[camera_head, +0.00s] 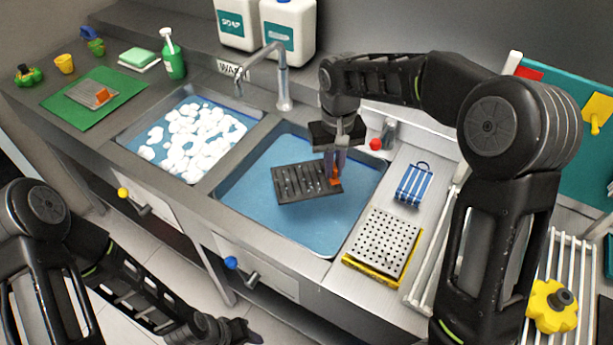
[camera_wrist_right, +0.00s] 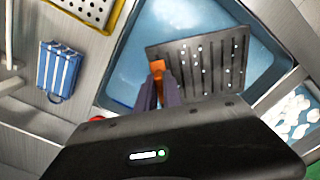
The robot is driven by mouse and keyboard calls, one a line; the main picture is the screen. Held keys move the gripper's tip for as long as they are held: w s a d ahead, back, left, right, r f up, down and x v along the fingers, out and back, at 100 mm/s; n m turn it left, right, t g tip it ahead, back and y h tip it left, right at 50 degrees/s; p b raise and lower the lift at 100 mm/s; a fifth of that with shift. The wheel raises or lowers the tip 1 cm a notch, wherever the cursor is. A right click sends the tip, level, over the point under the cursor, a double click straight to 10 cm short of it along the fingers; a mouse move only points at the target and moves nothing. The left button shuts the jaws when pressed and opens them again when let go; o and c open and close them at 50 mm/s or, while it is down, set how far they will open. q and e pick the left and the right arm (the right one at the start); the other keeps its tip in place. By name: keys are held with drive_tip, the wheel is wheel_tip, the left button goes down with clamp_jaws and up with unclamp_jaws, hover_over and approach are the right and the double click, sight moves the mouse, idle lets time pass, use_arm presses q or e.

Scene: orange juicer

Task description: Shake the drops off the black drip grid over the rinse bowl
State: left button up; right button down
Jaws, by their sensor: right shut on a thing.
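The black drip grid (camera_head: 304,184) hangs over the blue rinse bowl (camera_head: 270,220), the right-hand basin of the sink. The grid has slots and an orange tab (camera_head: 335,177) at its right end. My right gripper (camera_head: 337,172) is shut on that tab. In the right wrist view the grid (camera_wrist_right: 205,65) shows several white drops on its face, and the gripper (camera_wrist_right: 165,90) closes on the orange tab (camera_wrist_right: 156,72). My left arm is at the lower left of the head view; its gripper (camera_head: 235,332) is low near the bottom edge, and its jaws are unclear.
The left basin holds white foam (camera_head: 195,140). A tap (camera_head: 282,80) stands behind the basins. A perforated tray (camera_head: 383,242) on a yellow base and a blue striped item (camera_head: 414,185) lie right of the bowl. A green mat (camera_head: 95,98) lies far left.

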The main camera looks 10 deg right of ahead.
drive_tip(key=shift+f, duration=0.1)
wheel_tip(320, 180, down, 4)
drive_tip(key=b, duration=0.2)
drive_tip(key=shift+w+b, duration=0.1)
drive_tip(key=shift+b, duration=0.25)
drive_tip(key=shift+r, duration=0.2)
wheel_tip(320, 180, up, 4)
drive_tip(key=p, duration=0.3)
wheel_tip(320, 180, down, 4)
drive_tip(key=b, duration=0.3)
drive_tip(key=shift+f, duration=0.1)
drive_tip(key=shift+r, duration=0.2)
